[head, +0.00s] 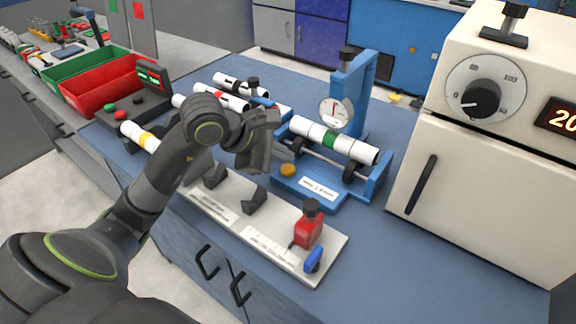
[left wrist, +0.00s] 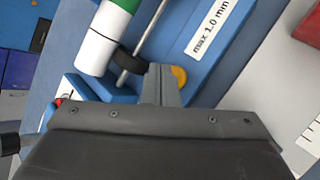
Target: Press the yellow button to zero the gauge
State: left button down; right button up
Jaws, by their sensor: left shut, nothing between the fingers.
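The yellow button (head: 288,170) sits on the front left of a blue gauge stand (head: 360,97). The round white dial gauge (head: 336,111) hangs on that stand above a white pipe with a green band (head: 330,140). My left gripper (head: 274,160) is shut and empty, just left of the button and close to it. In the left wrist view the shut fingers (left wrist: 161,84) are beside the button (left wrist: 179,77), partly overlapping it in the picture. I cannot tell whether they touch it. My right gripper is not in view.
The pipe lies on black rollers. Other white pipes lie behind my arm. Green and red bins (head: 104,90) stand left, a cream oven (head: 480,160) right.

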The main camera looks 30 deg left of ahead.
aim_at(283, 169)
pick_arm(q)
jog(key=shift+r+p, duration=1.4)
jog(key=shift+r, duration=1.15)
